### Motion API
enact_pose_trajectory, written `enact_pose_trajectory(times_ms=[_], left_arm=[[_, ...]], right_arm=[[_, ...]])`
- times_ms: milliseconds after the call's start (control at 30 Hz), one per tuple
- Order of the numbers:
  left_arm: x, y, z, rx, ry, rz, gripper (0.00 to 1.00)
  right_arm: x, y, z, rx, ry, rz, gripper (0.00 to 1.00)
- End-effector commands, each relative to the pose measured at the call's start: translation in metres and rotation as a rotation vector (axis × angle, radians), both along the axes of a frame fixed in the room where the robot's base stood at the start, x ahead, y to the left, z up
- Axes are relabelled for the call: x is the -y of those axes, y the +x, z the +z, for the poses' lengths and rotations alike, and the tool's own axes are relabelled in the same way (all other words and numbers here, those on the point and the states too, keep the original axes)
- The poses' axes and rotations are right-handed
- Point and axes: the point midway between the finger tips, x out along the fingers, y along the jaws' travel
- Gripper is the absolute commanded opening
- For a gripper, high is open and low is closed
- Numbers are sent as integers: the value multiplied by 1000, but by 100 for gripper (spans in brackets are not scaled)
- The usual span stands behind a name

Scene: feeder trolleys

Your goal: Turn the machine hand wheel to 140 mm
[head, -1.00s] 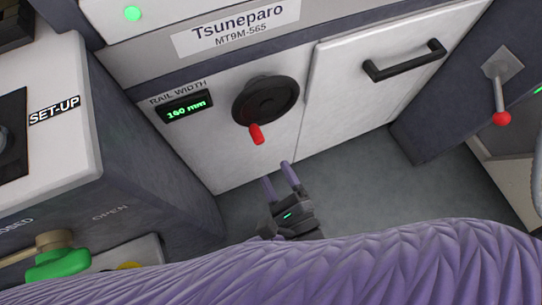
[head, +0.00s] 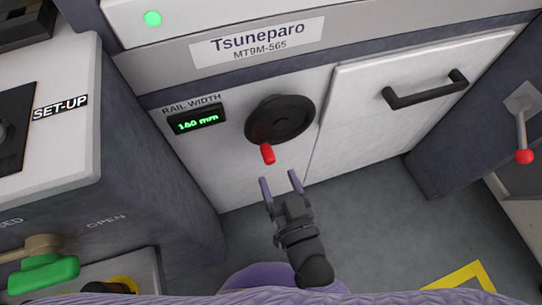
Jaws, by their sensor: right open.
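The black hand wheel (head: 281,121) is on the white front of the Tsuneparo machine. Its red handle (head: 267,153) sticks out at the wheel's lower left. The rail width display (head: 196,121) left of the wheel reads 160 mm in green. My right gripper (head: 281,182) is open and empty, just below the red handle in the picture and apart from it, with its two fingers pointing up towards the wheel. My left gripper is not in view.
A cabinet door with a black handle (head: 425,89) is right of the wheel. A lever with a red knob (head: 524,156) is at the far right. A box marked SET-UP (head: 66,160) stands at the left, with a green handle (head: 44,274) below. Grey floor lies below the machine.

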Motion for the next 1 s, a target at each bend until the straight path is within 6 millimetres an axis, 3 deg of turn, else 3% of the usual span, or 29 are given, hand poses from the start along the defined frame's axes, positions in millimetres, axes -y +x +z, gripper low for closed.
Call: enact_pose_trajectory(times_ms=[100,233,567,667,900,1000], left_arm=[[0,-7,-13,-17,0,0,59],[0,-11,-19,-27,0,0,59],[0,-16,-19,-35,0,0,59],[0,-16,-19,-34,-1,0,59],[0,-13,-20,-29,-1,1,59],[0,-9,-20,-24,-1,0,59]], right_arm=[[-9,27,-5,0,5,-2,70],[-16,47,-4,-2,5,-2,70],[-19,57,0,-1,4,0,70],[-19,56,0,-2,5,0,53],[-19,56,0,-3,4,0,2],[-19,56,0,-3,4,0,0]])
